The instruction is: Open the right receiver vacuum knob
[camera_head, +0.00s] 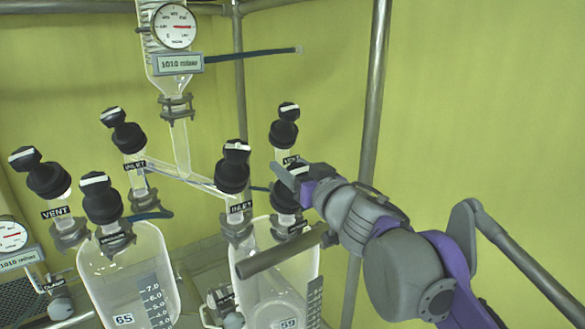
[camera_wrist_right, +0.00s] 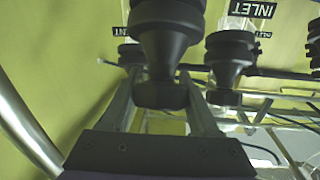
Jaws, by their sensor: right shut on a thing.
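The right receiver (camera_head: 262,262) is a clear glass vessel marked 59 with black knobs on top. Its vacuum knob (camera_head: 286,201) is black, partly hidden behind my right gripper (camera_head: 296,184); the small label below it is too small to read. In the right wrist view the knob (camera_wrist_right: 164,45) fills the middle, between the two fingers of my right gripper (camera_wrist_right: 162,100), which is shut on it. The knob's white mark is hidden, so its turn position cannot be told. My left gripper is not in view.
The receiver's INLET knob (camera_head: 233,168) stands close to the left, also in the right wrist view (camera_wrist_right: 232,55). Another black knob (camera_head: 284,128) stands behind. The left receiver (camera_head: 125,275) is marked 65. A metal frame post (camera_head: 374,90) rises behind my right arm. A gauge (camera_head: 174,26) hangs above.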

